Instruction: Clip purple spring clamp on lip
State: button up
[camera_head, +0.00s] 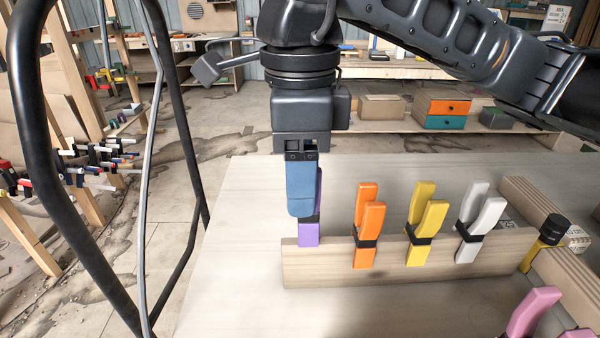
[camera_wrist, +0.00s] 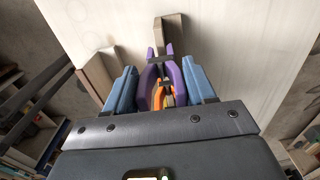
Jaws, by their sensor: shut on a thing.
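My gripper (camera_head: 302,208) points down at the left end of an upright wooden board, the lip (camera_head: 330,274). Its blue fingers are shut on the purple spring clamp (camera_head: 309,235). The clamp's lower end overlaps the top edge of the lip near its left end. I cannot tell whether its jaws straddle the lip or lie in front of it. In the wrist view, the purple clamp (camera_wrist: 176,80) sits between the blue fingers (camera_wrist: 160,68), with its handles towards the camera. The gripper hides much of the clamp in the head view.
An orange clamp (camera_head: 365,240), a yellow clamp (camera_head: 418,250) and a white clamp (camera_head: 468,247) sit on the lip, right of my gripper. Pink clamps (camera_head: 530,314) show at the lower right. The pale table (camera_head: 235,240) is clear to the left.

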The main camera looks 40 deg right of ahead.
jog(key=shift+b, duration=0.45)
jog(key=shift+f, duration=0.3)
jog(key=shift+f+b, duration=0.85)
jog(key=shift+b, duration=0.45)
jog(key=shift+f+b, duration=1.2)
jog(key=shift+b, duration=0.75)
jog(key=o, duration=1.3)
jog(key=shift+r, duration=0.15)
jog(key=shift+r, duration=3.8)
